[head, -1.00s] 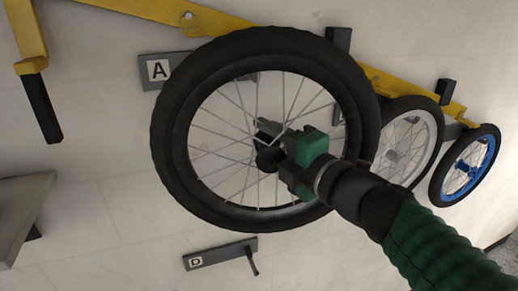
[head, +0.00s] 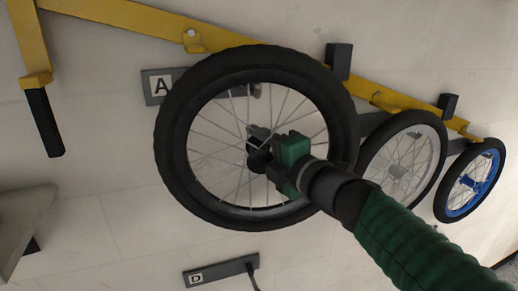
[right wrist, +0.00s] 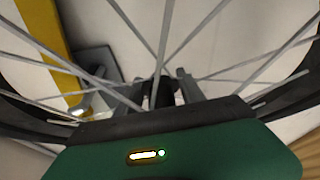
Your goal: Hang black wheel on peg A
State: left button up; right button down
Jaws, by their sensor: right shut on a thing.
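The black wheel (head: 174,145), with a thick black tyre and silver spokes, hangs in front of the wall in the head view. My right gripper (head: 262,150) is shut on it at the hub; in the right wrist view the fingers close around the dark hub (right wrist: 160,92). The plate of peg A (head: 160,84) sits on the wall behind the wheel's upper left. I cannot tell whether the peg touches the wheel. My left gripper is not in view.
A sloping yellow rail (head: 130,15) with hooks and black blocks runs along the wall. A grey-rimmed wheel (head: 436,180) and a blue-rimmed wheel (head: 497,150) hang at right. Peg D (head: 220,272) is below, apparently empty. A grey surface (head: 20,215) stands at lower left.

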jog(key=shift+w+r, duration=0.1)
jog(key=shift+w, duration=0.7)
jog(key=shift+x, duration=0.8)
jog(key=shift+w+a, duration=0.1)
jog(key=shift+w, duration=0.15)
jog(key=shift+w+a+f, duration=0.25)
jog(key=shift+w+f, duration=0.05)
jog(key=shift+f, duration=0.3)
jog(key=shift+w+d+f+b, duration=0.1)
jog(key=shift+w+f+b, duration=0.2)
jog(key=shift+b, duration=0.2)
jog(key=shift+f, duration=0.15)
jog(key=c, duration=1.1)
grip_release()
jog(key=o, duration=0.5)
jog(key=shift+s, duration=0.15)
jog(key=shift+c, duration=0.2)
